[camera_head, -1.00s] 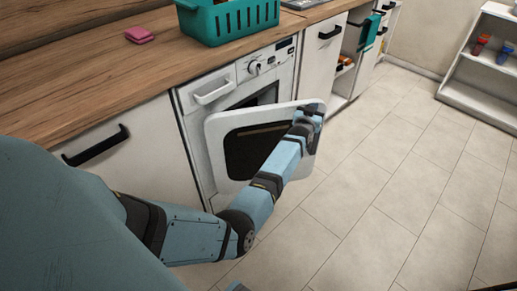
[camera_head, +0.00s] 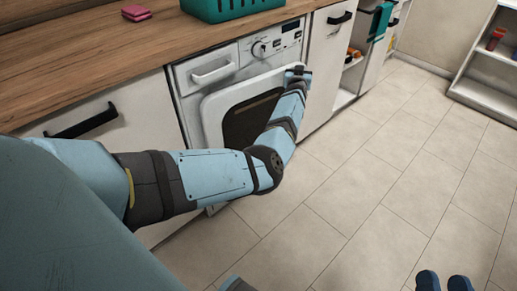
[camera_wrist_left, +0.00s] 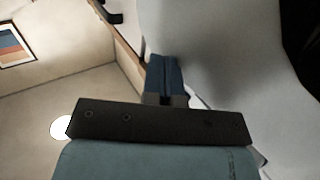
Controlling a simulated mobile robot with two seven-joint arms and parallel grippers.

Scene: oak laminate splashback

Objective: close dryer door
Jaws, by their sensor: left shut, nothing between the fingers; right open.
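The dryer (camera_head: 280,35) stands under the wooden counter, with a knob and drawer handle on its front panel. Its white door (camera_head: 212,108) with a dark window lies close against the front; I cannot tell if it is fully shut. My left arm crosses over part of the door. My left gripper (camera_head: 298,73) is at the door's upper right edge, shut and holding nothing. Its blue fingers (camera_wrist_left: 165,75) show against a pale surface in the left wrist view. My right gripper (camera_head: 444,281) is open and empty at the bottom edge, over the floor.
A teal basket (camera_head: 228,9) and a pink sponge (camera_head: 136,13) are on the counter (camera_head: 60,75). A cabinet with a black handle (camera_head: 82,121) is left of the dryer. A white shelf unit (camera_head: 487,92) stands far right. The tiled floor is clear.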

